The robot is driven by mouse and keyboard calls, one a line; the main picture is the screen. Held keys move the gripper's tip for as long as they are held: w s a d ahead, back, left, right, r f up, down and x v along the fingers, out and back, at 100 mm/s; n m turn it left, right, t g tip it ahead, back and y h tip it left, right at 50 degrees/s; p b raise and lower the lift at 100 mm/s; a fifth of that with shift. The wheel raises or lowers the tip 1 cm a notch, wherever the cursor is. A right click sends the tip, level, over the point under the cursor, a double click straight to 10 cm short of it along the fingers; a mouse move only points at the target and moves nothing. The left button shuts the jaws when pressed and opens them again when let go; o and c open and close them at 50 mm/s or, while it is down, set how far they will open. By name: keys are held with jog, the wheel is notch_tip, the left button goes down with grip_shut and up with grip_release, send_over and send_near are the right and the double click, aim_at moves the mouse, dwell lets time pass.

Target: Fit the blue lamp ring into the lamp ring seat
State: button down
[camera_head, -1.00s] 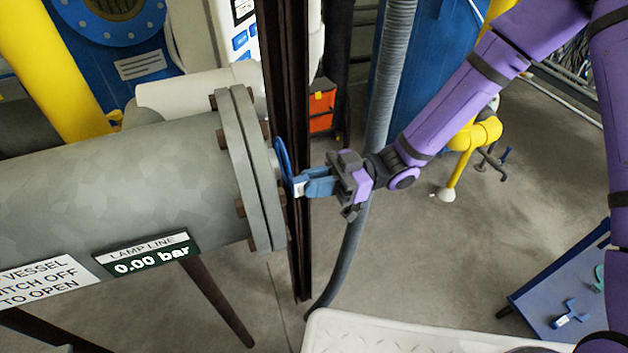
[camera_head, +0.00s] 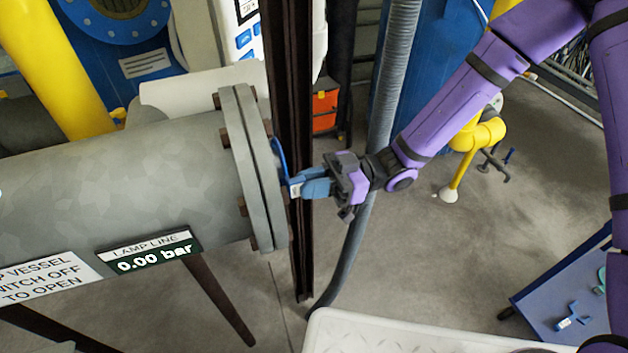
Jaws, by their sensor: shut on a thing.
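The blue lamp ring (camera_head: 279,155) is seen nearly edge-on, at the right face of the grey flange (camera_head: 250,165) that ends the lamp line vessel. My gripper (camera_head: 298,187) is shut on a blue piece at the ring's lower right side. It reaches in from the right, with the purple wrist behind it. The lamp ring seat is not clearly seen; the flange face is turned away from the camera. I cannot tell whether the ring touches the seat or how well it lines up.
A dark steel post (camera_head: 290,110) stands just behind the ring and gripper. A grey hose (camera_head: 375,165) hangs behind my wrist. A white textured surface (camera_head: 400,335) is at the bottom. A blue cart (camera_head: 560,295) with a blue tool stands lower right. The lamp line sign (camera_head: 150,250) reads 0.00 bar.

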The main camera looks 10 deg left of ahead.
jog(key=shift+s+a, duration=0.25)
jog(key=shift+a, duration=0.15)
jog(key=c, duration=1)
grip_release()
jog(key=shift+c, duration=0.2)
jog(key=shift+w+d, duration=0.1)
